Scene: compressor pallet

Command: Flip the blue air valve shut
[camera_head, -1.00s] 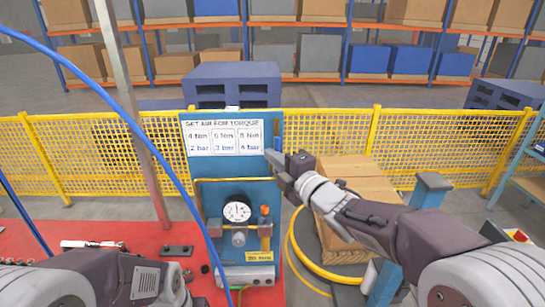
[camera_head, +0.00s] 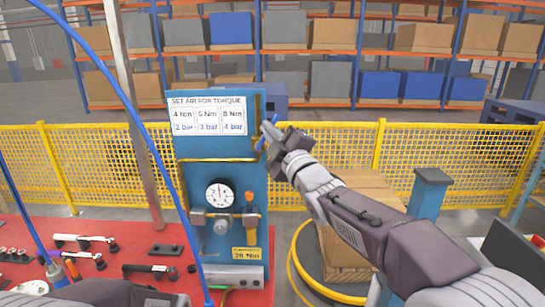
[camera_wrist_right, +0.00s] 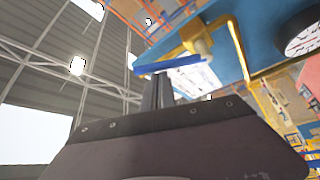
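The air valve's blue lever (camera_head: 269,128) is at the upper right edge of the blue panel (camera_head: 190,147), beside the sign. In the right wrist view the lever (camera_wrist_right: 172,65) is a flat blue bar across the view, near a yellow pipe. My right gripper (camera_head: 277,139) is at the lever from the right and partly covers it. In the right wrist view its dark fingers (camera_wrist_right: 158,84) are together, with their tips just under the bar; I cannot tell if they touch it. My left arm shows at the bottom left, but its gripper is not in view.
A red table (camera_head: 100,235) with tools is at left. A blue hose (camera_head: 140,125) crosses the left side. A yellow fence (camera_head: 400,150) and a wooden crate (camera_head: 345,250) stand beyond.

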